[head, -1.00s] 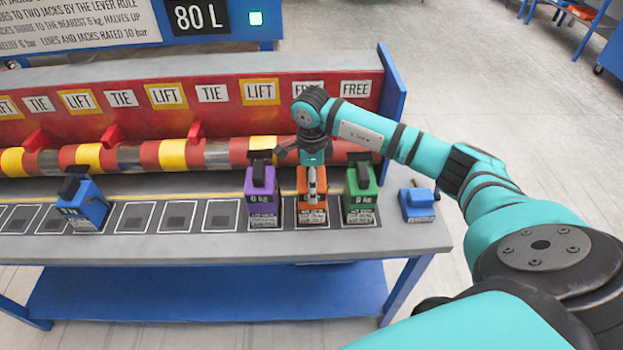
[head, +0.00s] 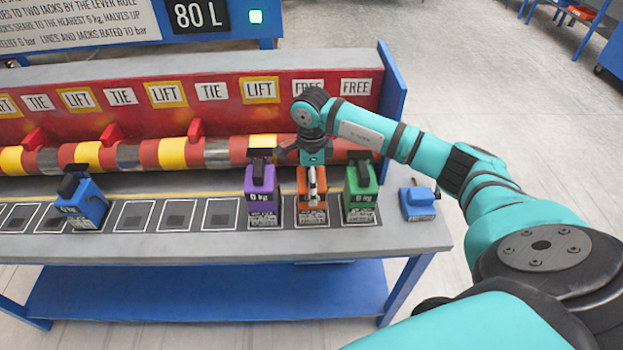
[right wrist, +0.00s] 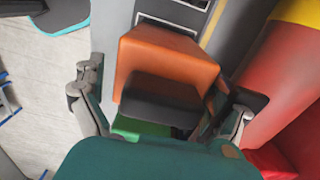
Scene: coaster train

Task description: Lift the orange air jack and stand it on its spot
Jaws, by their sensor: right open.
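The orange air jack (head: 302,189) stands upright on the bench strip, between a purple jack and a green jack. Its label lies at its front foot. My right gripper (head: 313,180) is right over it, reaching down from above. In the right wrist view the jack's orange body (right wrist: 168,58) and black top (right wrist: 160,102) lie between the two spread fingers of my right gripper (right wrist: 160,108). The gripper is open, and I cannot tell whether a finger touches the jack. My left gripper is not in view.
The purple jack (head: 263,196) and green jack (head: 360,192) stand close on either side. A blue jack (head: 84,204) stands farther left, with empty framed squares (head: 177,214) between. A small blue device (head: 418,204) sits at the bench's right end. A red-yellow pipe (head: 90,156) runs behind.

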